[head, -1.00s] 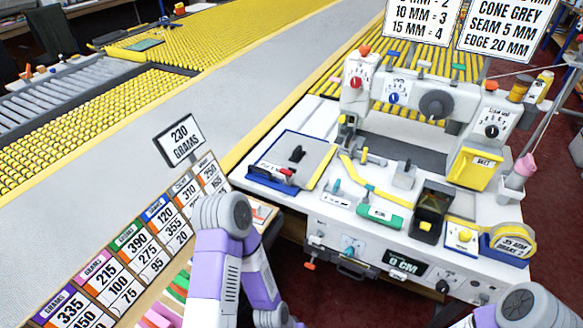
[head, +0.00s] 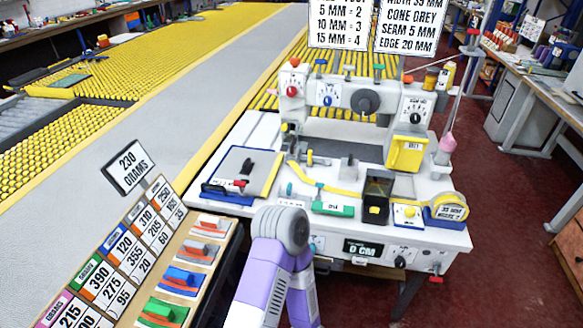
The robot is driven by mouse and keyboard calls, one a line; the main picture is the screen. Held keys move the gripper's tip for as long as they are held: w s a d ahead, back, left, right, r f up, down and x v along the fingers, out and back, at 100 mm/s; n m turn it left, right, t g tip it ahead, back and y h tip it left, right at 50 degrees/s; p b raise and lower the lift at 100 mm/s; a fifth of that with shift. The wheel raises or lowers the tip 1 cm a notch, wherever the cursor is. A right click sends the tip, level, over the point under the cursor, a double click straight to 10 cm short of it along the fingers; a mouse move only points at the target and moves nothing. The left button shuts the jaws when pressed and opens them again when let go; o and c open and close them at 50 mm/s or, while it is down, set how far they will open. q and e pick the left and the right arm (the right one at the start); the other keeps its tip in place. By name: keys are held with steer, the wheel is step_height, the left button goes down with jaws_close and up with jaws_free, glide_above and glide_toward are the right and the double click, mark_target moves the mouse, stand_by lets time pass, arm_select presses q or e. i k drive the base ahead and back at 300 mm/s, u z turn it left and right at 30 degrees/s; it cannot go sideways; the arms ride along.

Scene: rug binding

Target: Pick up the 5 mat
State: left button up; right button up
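No mat marked 5 can be made out. Whether any of these is a mat, I cannot tell. A purple and grey arm of mine rises at bottom centre, to the right of the shelf. Neither gripper shows, so their fingers and anything in them are hidden.
A white binding machine (head: 340,180) stands at centre right, with a yellow tape roll (head: 447,208) on its front right corner. Number cards (head: 122,245) line the shelf's left side beneath a "230 GRAMS" sign (head: 130,168). Dark red floor (head: 500,270) is open at right.

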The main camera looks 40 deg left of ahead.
mark_target(260, 166)
steer(key=z, duration=0.1)
steer(key=i, duration=1.05)
steer(key=u, duration=1.75)
